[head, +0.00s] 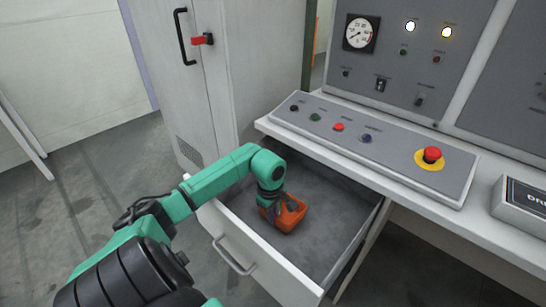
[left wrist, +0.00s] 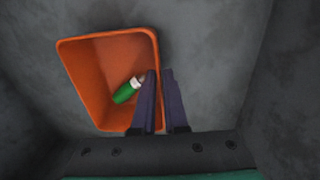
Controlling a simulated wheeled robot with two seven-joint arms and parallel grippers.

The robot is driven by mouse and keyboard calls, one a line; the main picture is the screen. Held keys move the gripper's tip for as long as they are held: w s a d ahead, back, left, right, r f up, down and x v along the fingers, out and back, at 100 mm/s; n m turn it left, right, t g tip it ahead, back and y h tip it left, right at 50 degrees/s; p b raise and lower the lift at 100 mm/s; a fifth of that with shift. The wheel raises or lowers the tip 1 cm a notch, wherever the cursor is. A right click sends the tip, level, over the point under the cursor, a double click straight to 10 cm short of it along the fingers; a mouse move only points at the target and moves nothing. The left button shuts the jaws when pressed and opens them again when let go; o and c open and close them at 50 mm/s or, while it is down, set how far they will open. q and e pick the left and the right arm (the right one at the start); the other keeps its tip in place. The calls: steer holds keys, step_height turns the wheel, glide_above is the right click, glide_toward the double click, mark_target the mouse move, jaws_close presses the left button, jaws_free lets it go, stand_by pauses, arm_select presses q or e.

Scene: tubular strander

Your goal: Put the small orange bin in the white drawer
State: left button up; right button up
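The white drawer (head: 237,247) is pulled out below the control desk, with its grey inside showing. The small orange bin (head: 289,217) is inside the drawer, towards its left part; whether it rests fully on the floor is hard to tell. In the left wrist view the bin (left wrist: 88,75) holds a small green and white item (left wrist: 127,91). My left gripper (head: 270,208) reaches down into the drawer. Its fingers (left wrist: 160,75) are close together on either side of the bin's wall, one inside and one outside. My right gripper is not in view.
The control desk (head: 300,134) with buttons and a red emergency stop (head: 432,155) overhangs the drawer's back. A tall grey cabinet (head: 255,70) stands behind to the left. The drawer's right part has free floor. A box (head: 520,200) sits on the desk at right.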

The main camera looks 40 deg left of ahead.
arm_select(q)
steer(key=shift+o, duration=0.8)
step_height(320, 180, up, 12)
steer(key=shift+s+r, duration=0.15)
steer(key=shift+s, duration=0.25)
